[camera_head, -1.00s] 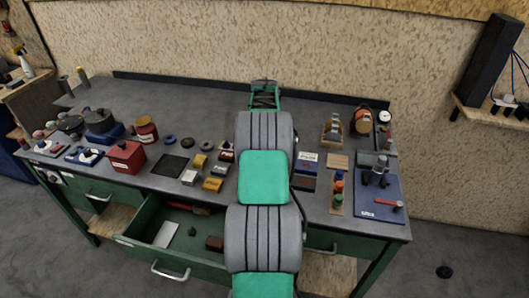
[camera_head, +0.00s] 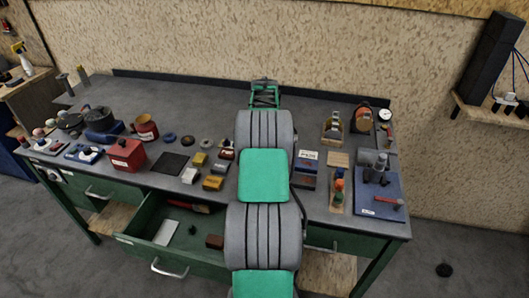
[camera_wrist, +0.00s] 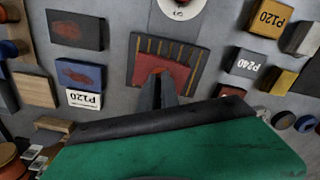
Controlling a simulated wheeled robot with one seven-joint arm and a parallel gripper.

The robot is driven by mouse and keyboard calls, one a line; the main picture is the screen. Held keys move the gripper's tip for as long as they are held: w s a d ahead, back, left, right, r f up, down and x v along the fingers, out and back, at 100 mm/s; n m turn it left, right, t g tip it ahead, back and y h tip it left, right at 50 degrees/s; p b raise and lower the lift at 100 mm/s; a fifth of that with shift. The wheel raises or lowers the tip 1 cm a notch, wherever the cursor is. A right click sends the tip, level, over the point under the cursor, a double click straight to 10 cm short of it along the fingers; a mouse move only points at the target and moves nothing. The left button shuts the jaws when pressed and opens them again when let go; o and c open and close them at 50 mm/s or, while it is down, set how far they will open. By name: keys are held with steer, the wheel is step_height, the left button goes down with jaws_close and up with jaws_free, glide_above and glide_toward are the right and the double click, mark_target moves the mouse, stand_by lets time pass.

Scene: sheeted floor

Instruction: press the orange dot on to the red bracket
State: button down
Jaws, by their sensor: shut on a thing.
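The red bracket (camera_wrist: 163,66) lies on the grey bench in the wrist view, on a dark striped piece with yellow marks. My gripper (camera_wrist: 158,82) reaches over its near edge. The dark fingers are shut on the orange dot (camera_wrist: 158,70), of which only a small bit shows at the fingertips, over the red face. I cannot tell whether the dot touches the bracket. In the head view my arm hides the fingertips, the dot and the bracket.
In the head view, an open drawer (camera_head: 185,240) juts out at the front left.

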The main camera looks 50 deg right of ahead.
steer(key=shift+f, duration=0.5)
steer(key=c, duration=1.5)
jaws_free()
steer(key=shift+r, duration=0.1)
